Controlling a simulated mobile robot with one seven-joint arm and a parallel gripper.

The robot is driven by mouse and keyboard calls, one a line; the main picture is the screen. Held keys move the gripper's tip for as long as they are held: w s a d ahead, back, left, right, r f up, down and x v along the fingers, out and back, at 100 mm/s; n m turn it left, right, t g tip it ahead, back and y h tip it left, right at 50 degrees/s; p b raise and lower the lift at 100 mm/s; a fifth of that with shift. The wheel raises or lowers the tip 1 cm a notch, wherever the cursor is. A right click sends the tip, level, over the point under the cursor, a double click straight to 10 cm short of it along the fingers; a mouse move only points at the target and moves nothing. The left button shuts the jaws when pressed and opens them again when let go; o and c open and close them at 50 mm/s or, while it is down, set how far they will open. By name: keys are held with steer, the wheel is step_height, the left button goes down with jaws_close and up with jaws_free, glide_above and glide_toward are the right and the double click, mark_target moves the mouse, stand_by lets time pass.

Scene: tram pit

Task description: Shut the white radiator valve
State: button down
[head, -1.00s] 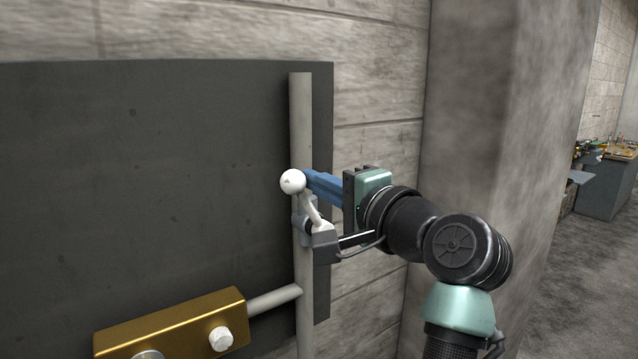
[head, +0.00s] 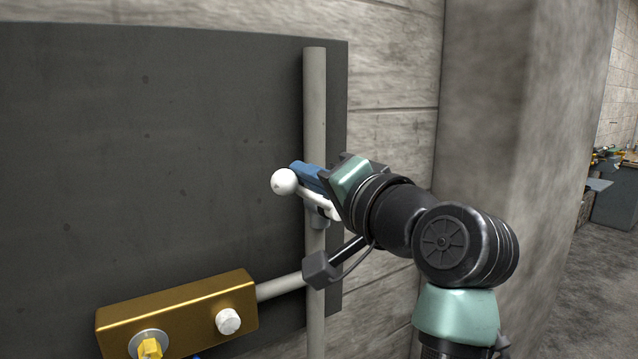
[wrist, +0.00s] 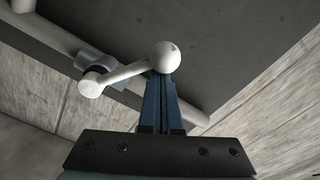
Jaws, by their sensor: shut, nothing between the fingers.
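The white radiator valve is a lever with a ball knob (head: 284,182) at its end, on a grey vertical pipe (head: 315,110). In the head view the lever points left and a little up from its hub, which my gripper partly hides. In the wrist view the ball knob (wrist: 165,57) is at the top centre, and the lever (wrist: 122,75) runs left to the hub (wrist: 92,86). My gripper's blue fingers (wrist: 160,80) are shut with nothing between them. Their tips are right at the ball knob, seemingly touching it. The fingers also show in the head view (head: 305,174).
A brass box (head: 180,308) with a white knob (head: 229,321) and a yellow knob (head: 149,348) sits lower left, joined to the pipe by a side branch. A dark panel (head: 150,130) backs the pipe. A concrete pillar (head: 490,110) stands at right.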

steer(key=f+n+b, duration=0.1)
steer(key=s+a+f+n+b, duration=0.1)
steer(key=n+b, duration=0.1)
steer(key=a+f+n+b, duration=0.1)
steer(key=f+n, duration=0.1)
steer(key=shift+s+b, duration=0.25)
steer(key=shift+b, duration=0.1)
steer(key=shift+f, duration=0.1)
stand_by(0.5)
